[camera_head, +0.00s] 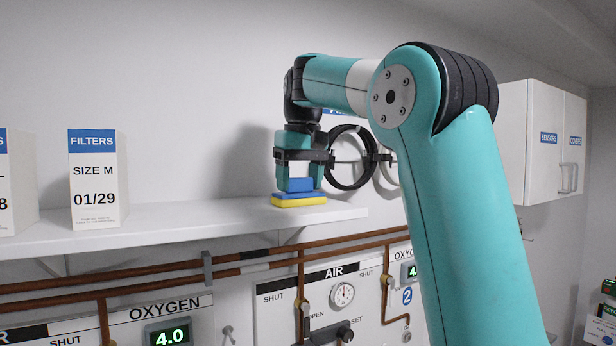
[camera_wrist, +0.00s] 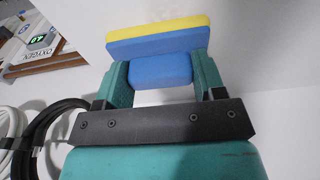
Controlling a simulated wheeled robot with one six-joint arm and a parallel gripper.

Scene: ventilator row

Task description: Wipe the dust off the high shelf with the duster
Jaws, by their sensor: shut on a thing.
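The duster (camera_head: 299,199) is a blue block with a yellow pad underneath and a smaller blue grip on top. My gripper (camera_head: 299,186) is shut on the blue grip, above the right part of the high shelf (camera_head: 170,221). The yellow pad faces down at the shelf top; I cannot tell whether it touches. In the wrist view the duster (camera_wrist: 158,38) sits between the two teal fingers (camera_wrist: 160,75), its yellow pad on the far side. The shelf is white and flat. I make out no dust on the part in view.
A white filter box (camera_head: 97,185) stands on the shelf at left, with another at the picture's left edge. Coiled hoses (camera_head: 352,158) hang on the wall behind my gripper. Copper pipes (camera_head: 240,262) and gas panels are below the shelf. A white cabinet (camera_head: 545,140) hangs at right.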

